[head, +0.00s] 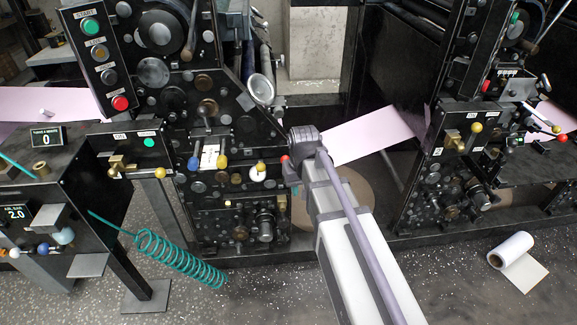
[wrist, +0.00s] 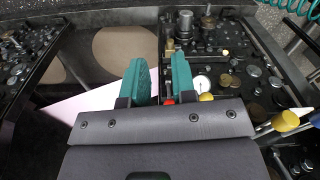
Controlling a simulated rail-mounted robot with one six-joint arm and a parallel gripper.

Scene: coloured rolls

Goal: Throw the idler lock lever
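A red-tipped lever (head: 285,158) shows just left of my arm's end in the head view; I cannot read any label that names it the idler lock lever. In the wrist view a red knob (wrist: 168,102) shows between the bases of my two teal fingers, nearer the right one. My gripper (wrist: 160,72) is open, its fingers apart, pointing towards the machine's lower side. Whether a finger touches the red knob cannot be told.
A yellow knob (head: 260,167) and a white gauge (head: 257,176) sit close left of my arm. Blue (head: 193,162) and yellow knobs flank a white plate. A pink web (head: 375,138) runs right behind my arm. A white roll (head: 511,250) lies on the floor at right.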

